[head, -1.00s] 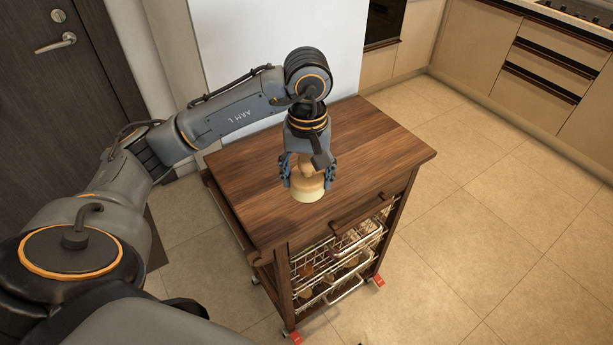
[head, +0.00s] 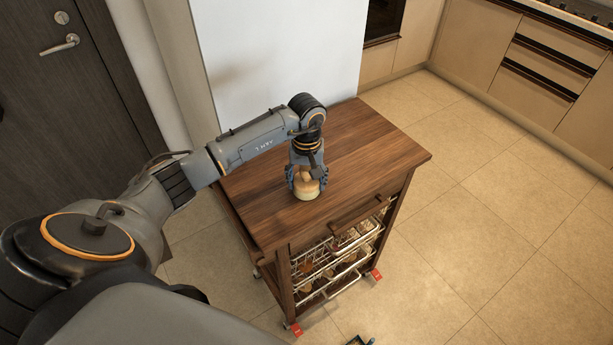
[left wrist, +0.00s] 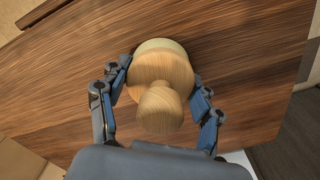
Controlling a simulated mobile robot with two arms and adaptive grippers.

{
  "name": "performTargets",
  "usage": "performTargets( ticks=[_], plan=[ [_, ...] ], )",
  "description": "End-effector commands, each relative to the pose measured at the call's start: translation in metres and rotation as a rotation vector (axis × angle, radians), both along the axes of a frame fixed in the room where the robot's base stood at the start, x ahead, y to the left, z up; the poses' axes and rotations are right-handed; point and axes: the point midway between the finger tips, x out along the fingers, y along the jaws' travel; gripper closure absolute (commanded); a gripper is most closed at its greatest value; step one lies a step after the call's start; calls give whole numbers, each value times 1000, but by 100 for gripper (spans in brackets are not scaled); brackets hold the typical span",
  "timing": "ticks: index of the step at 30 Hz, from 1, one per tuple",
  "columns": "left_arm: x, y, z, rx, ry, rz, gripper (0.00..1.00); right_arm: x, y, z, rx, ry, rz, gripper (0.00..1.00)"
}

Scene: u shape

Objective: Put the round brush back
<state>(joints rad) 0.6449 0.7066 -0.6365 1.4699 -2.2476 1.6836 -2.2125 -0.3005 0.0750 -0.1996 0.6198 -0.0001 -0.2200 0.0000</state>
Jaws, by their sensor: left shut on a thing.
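The round brush (head: 307,188) is pale wood with a knob handle and a cream lower ring. It is upright at the top of the wooden cart (head: 375,150), near its front left part. My left gripper (head: 306,180) is shut on the round brush from above, its blue-grey fingers on either side. In the left wrist view the brush (left wrist: 160,80) sits between the two fingers of the left gripper (left wrist: 158,92). Whether its underside touches the cart top cannot be told.
Wire baskets (head: 335,260) with several items hang under the cart top. The cart's drawer front has a wooden handle (head: 356,210). A white wall panel (head: 275,60) stands behind the cart. Tiled floor (head: 500,210) is clear to the right. A small dark object (head: 358,341) shows at the bottom edge.

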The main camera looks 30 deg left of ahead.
Motion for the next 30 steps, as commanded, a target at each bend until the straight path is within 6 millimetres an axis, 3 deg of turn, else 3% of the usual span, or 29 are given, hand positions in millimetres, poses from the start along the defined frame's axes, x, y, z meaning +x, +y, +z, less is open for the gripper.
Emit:
performTargets(
  ticks=[9,10,12,13,24,30],
  plan=[
    [0,0,-4,1,-2,0,61,0,-5,-6,-6,1,3,56],
    [0,0,-3,1,-1,0,29,0,-5,-4,-6,1,3,56],
    [0,0,-2,1,-1,0,15,-1,-5,-4,-7,2,2,56],
    [0,0,-2,1,-1,0,13,0,-6,-4,-7,2,2,56],
    [0,0,0,0,-1,1,13,0,-6,-1,-7,1,2,56],
    [2,1,22,2,-8,1,13,0,-5,-11,-6,0,2,56]
  ],
)
